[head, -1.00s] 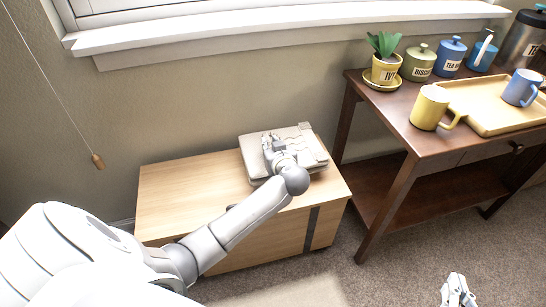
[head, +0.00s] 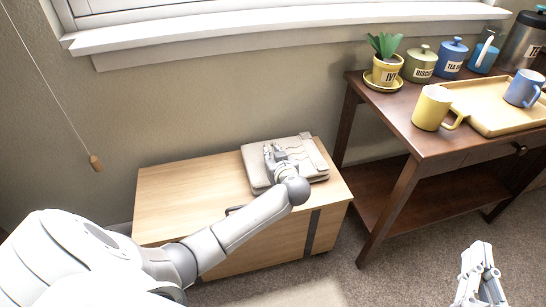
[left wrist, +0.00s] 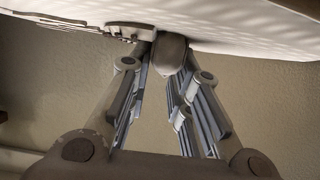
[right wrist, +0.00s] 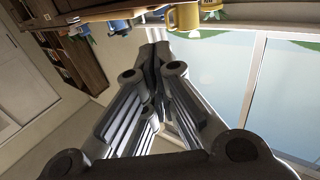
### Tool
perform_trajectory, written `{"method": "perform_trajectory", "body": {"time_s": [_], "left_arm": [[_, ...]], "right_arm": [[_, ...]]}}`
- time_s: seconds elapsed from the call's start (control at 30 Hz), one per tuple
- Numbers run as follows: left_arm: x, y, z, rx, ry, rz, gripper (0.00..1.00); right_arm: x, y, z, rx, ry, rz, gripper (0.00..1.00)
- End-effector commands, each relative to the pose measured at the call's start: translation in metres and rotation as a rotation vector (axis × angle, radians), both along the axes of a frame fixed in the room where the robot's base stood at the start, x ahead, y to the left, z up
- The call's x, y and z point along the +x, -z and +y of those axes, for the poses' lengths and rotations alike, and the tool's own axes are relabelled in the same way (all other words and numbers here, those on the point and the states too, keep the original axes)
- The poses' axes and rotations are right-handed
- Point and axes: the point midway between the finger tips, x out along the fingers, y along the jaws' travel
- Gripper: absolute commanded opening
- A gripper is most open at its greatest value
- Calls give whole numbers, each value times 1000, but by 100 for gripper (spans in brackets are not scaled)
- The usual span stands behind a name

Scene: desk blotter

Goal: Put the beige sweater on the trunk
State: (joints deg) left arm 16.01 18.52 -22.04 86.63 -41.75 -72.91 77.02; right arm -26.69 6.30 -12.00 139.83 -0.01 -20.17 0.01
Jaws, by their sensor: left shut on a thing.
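The beige sweater (head: 257,176) is a folded, flat bundle at the right part of the light wooden trunk's top (head: 180,190). It looks level and lies on or just above the lid; the contact edge is hard to make out. My left gripper (head: 272,153) is over the sweater and shut on it. In the left wrist view, the pale sweater (left wrist: 235,22) spans the top, with the left fingertips (left wrist: 163,60) at its lower edge. My right gripper (head: 480,250) is away at the lower right, over the carpet. Its fingertips (right wrist: 155,52) meet, with nothing seen between them.
A dark wooden side table (head: 400,115) stands right of the trunk. It bears a potted plant (head: 386,68), several canisters, a yellow mug (head: 433,106) and a tray (head: 485,122). A window sill (head: 250,40) is above the trunk. The trunk's left half is clear.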

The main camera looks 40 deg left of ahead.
Motion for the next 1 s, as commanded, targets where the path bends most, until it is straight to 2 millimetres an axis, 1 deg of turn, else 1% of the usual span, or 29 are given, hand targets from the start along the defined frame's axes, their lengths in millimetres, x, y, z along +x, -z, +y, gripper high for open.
{"method": "perform_trajectory", "body": {"time_s": [0.2,0.23,0.37,0.4,0.8,1.0], "left_arm": [[1,0,0,1,0,-4,0],[0,1,0,0,0,0,22],[0,1,0,0,0,0,38],[0,1,0,0,0,0,41],[0,-1,0,0,0,0,41],[-12,-9,-16,-3,1,-1,41]], "right_arm": [[0,-4,0,5,-1,-22,0],[0,-5,1,6,-1,-25,0],[0,-5,1,7,-1,-24,0],[0,-5,1,7,-1,-24,0],[0,-4,1,4,-1,-10,0],[-3,24,-5,-35,9,133,0]]}}
